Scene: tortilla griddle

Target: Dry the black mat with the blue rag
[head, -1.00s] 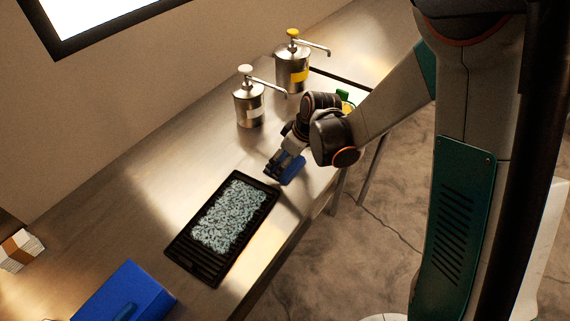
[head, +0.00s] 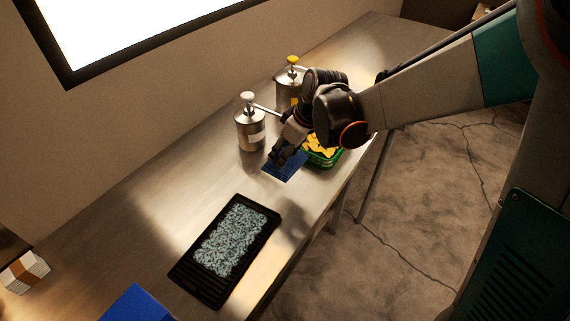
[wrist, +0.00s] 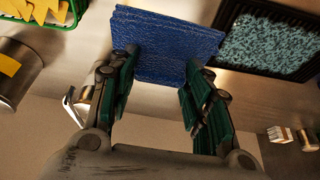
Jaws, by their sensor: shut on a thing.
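The black mat (head: 181,270) lies on the steel counter, with a patch of pale blue wet-looking speckle (head: 231,240) over its middle. It also shows at the upper right of the wrist view (wrist: 226,20). The blue rag (head: 284,168) is a flat square at my gripper (head: 283,157), beyond the mat's far end and apart from it in the head view. In the wrist view the rag (wrist: 166,45) spans between the fingertips of my gripper (wrist: 162,75), which is shut on it. Whether the rag touches the counter is unclear.
Two steel pump dispensers, one white-topped (head: 250,128) and one yellow-topped (head: 291,85), stand by the wall. A green basket (head: 322,158) with yellow pieces sits right of the rag. A blue box (head: 138,306) and a white stack (head: 24,272) are near the front left.

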